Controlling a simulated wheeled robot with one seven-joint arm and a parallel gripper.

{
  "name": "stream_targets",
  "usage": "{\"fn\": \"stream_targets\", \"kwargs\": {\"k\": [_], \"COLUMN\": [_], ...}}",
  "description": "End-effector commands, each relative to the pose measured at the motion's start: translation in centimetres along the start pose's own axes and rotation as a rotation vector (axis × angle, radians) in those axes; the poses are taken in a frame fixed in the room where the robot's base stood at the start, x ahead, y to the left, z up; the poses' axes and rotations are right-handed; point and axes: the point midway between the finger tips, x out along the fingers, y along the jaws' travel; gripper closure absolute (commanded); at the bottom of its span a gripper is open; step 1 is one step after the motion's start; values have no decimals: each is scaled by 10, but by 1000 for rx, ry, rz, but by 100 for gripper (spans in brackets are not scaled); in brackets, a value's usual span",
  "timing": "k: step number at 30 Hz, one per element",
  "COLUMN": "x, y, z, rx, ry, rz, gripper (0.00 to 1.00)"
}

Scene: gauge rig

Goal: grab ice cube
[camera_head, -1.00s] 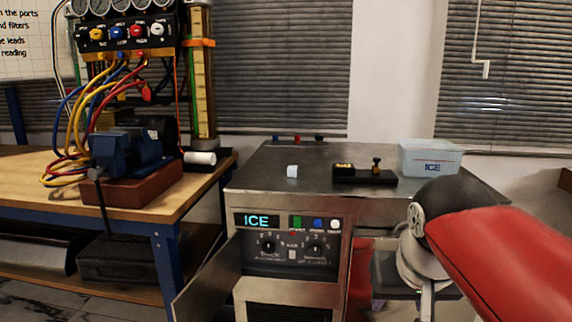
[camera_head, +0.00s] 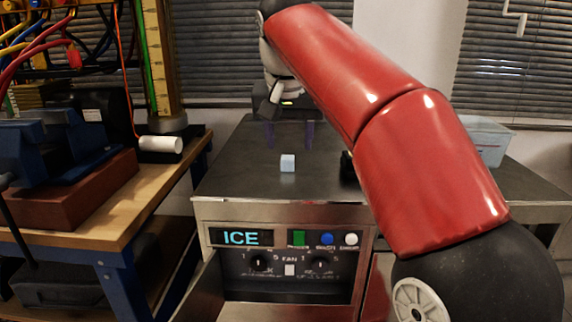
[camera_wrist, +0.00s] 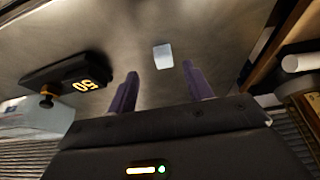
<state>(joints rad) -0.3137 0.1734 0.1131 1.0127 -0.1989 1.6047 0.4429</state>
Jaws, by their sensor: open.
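The ice cube (camera_head: 287,163) is a small pale blue-white block on the dark metal top of the ICE machine (camera_head: 240,190). In the wrist view the ice cube (camera_wrist: 162,56) lies beyond the fingertips, roughly in line with the gap between them. My gripper (camera_head: 290,136) is above the back part of the machine top, behind the cube in the head view. Its two purple fingers also show in the wrist view (camera_wrist: 160,84), apart and empty. The cube is apart from the fingers.
A black device with a lit display (camera_wrist: 72,80) sits on the machine top beside the cube. A clear ICE bin (camera_head: 490,142) is at the right, partly behind my red arm. A wooden bench with a blue vise (camera_head: 75,145) and a white roll (camera_head: 160,144) stands at left.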

Motion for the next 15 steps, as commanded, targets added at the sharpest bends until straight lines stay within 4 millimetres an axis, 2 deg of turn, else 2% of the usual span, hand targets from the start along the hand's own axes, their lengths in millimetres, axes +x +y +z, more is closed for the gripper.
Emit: {"fn": "stream_targets", "kwargs": {"k": [9,15], "x": [44,50], "y": [-5,-5], "z": [0,-1], "rx": [0,0], "ry": [-2,0], "rz": [1,-1], "gripper": [49,49]}}
